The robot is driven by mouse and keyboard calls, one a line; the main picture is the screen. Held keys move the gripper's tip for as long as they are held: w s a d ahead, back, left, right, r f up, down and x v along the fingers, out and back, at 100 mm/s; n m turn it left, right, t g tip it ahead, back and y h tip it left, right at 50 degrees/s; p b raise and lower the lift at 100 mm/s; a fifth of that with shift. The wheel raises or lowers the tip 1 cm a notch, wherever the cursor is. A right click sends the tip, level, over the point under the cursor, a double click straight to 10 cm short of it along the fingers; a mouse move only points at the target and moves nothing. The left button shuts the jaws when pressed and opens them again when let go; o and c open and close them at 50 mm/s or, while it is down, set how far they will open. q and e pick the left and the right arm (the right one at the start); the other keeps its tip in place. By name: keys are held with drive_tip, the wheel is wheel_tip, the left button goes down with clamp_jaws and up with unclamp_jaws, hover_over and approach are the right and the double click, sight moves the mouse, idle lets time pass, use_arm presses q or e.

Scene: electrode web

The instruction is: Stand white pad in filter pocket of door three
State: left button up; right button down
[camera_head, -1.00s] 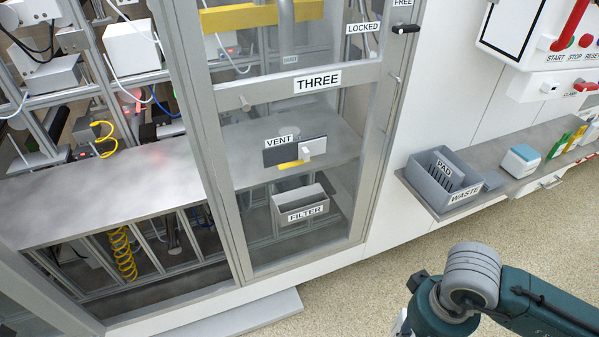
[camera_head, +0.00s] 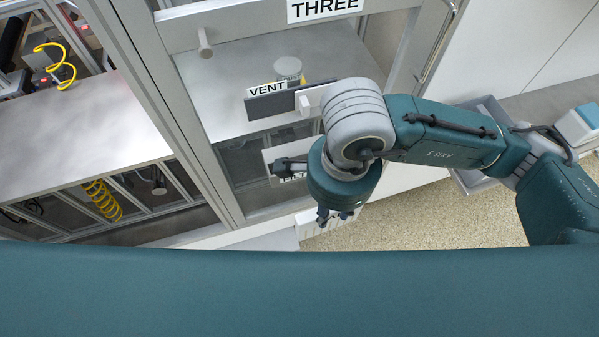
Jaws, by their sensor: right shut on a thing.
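Door three (camera_head: 255,33) bears the THREE label, and the filter pocket (camera_head: 277,157) sits low on it, a pale box whose label is mostly covered by my right wrist. My right gripper (camera_head: 335,214) points down just right of the pocket, apart from it in the picture. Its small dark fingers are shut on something. My left gripper is out of view.
The dark vent slide (camera_head: 275,104) with a pale handle is just above the pocket. A grey waste bin (camera_head: 470,181) is partly behind my right arm. A blue-white box (camera_head: 582,125) stands on the right shelf. A teal part of mine covers the bottom.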

drive_tip(key=shift+w+a+r, duration=0.1)
drive_tip(key=shift+w+a, duration=0.1)
drive_tip(key=w+a+f+p, duration=0.1)
drive_tip(key=w+a+p, duration=0.1)
drive_tip(key=w, duration=0.6)
drive_tip(key=w+a+f+p, duration=0.2)
drive_tip(key=w+a+p, duration=0.1)
drive_tip(key=w, duration=0.6)
drive_tip(key=shift+a+f+m+p, duration=0.2)
drive_tip(key=shift+f+m+p, duration=0.1)
drive_tip(key=shift+p, duration=0.3)
drive_tip(key=shift+f+b, duration=0.65)
drive_tip(key=shift+b, duration=0.15)
drive_tip(key=c, duration=1.4)
unclamp_jaws()
drive_tip(key=shift+r, duration=0.1)
